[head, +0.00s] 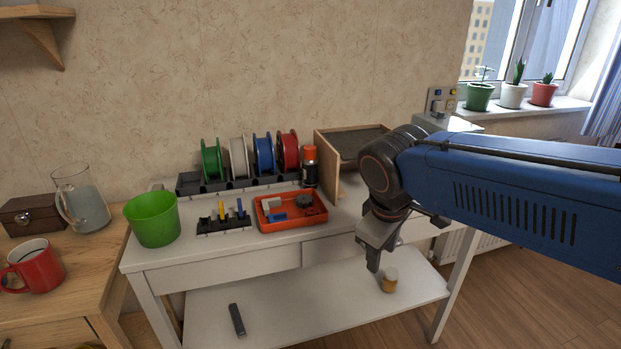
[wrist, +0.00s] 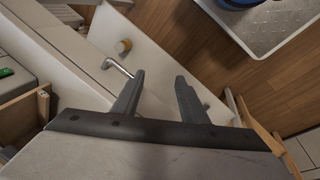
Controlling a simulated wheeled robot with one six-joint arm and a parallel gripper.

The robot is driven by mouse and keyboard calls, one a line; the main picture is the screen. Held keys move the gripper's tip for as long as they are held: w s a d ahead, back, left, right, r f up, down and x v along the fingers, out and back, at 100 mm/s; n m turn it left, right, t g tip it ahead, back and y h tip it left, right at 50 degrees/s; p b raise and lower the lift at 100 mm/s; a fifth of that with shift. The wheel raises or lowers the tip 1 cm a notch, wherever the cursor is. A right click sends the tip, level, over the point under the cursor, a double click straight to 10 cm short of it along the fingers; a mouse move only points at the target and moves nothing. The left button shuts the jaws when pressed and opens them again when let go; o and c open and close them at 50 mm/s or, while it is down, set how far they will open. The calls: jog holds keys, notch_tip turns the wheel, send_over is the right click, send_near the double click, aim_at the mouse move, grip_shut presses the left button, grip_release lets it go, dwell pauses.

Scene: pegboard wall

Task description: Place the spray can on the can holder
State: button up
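The spray can (head: 310,166), dark with an orange cap, stands upright on the white workbench, right of the red spool and left of the wooden box. I cannot make out a can holder in either view. My gripper (head: 374,257) is in front of the bench's right part, pointing down, apart from the can. In the wrist view my gripper (wrist: 160,76) has its two fingers spread with nothing between them. The spray can does not show in the wrist view.
A spool rack (head: 190,184) with several spools, an orange tray (head: 262,222), a green bucket (head: 152,221) and a wooden box (head: 326,168) crowd the bench. A small yellow jar (head: 390,281) stands on the lower shelf. A drawer handle (wrist: 115,66) lies beyond my fingers.

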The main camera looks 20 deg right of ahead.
jog(key=w+a+r+n+h, duration=0.2)
jog(key=w+n, duration=0.1)
jog(key=w, duration=0.1)
jog(key=w+a+r+n+h, duration=0.2)
jog(key=w+n, duration=0.1)
jog(key=w, duration=0.2)
jog(key=w+a+r+n+h, duration=0.1)
jog(key=w+a+r+n, duration=0.1)
jog(key=w+r+n, duration=0.1)
jog(key=shift+w+a+r+n+h, duration=0.1)
jog(key=shift+w+a+n+h, duration=0.15)
jog(key=shift+w, duration=0.2)
jog(key=shift+w+a+n+h, duration=0.1)
jog(key=shift+w+n+h, duration=0.05)
jog(key=shift+w+n, duration=0.25)
jog(key=w+a+r+n+t+h, duration=0.1)
jog(key=w+a+r+n+h, duration=0.15)
jog(key=w+a+n, duration=0.35)
jog(key=n+t+h, duration=0.1)
jog(key=t+h, duration=0.1)
send_near(304, 165)
jog(key=x, duration=0.5)
jog(key=shift+s+a+f, duration=0.1)
jog(key=shift+s+f, duration=0.05)
jog(key=shift+f, duration=0.2)
jog(key=shift+r+x, duration=0.15)
jog(key=shift+x, duration=1.15)
jog(key=shift+r+x, duration=0.15)
jog(key=shift+x, duration=1.15)
grip_shut()
